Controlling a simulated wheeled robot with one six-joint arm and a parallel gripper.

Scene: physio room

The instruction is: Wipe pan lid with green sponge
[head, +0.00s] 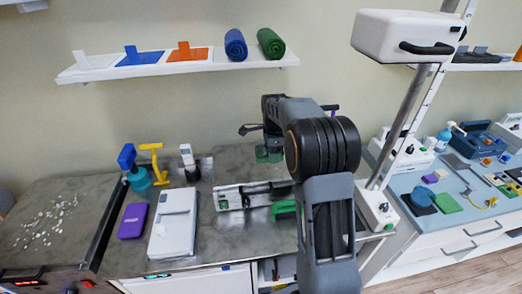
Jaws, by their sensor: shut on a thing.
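My gripper (268,152) is at the back of the middle counter, partly hidden by my own arm. It is shut on a dull green piece (262,155) that looks like the green sponge; the piece is small and split by the fingers in the head view. It is over or near the counter's back part; I cannot tell whether it touches anything. I cannot make out a pan lid; my arm covers part of the counter. A green flat block (446,203) lies on the right-hand table beside a dark blue thing (422,197).
A white box (174,222), a purple block (132,220), blue and yellow tools (140,166) and a silver rail-like device (245,194) stand on the counter. A green handle (285,209) lies by it. A shelf (180,66) hangs above. A white post stands right of my arm.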

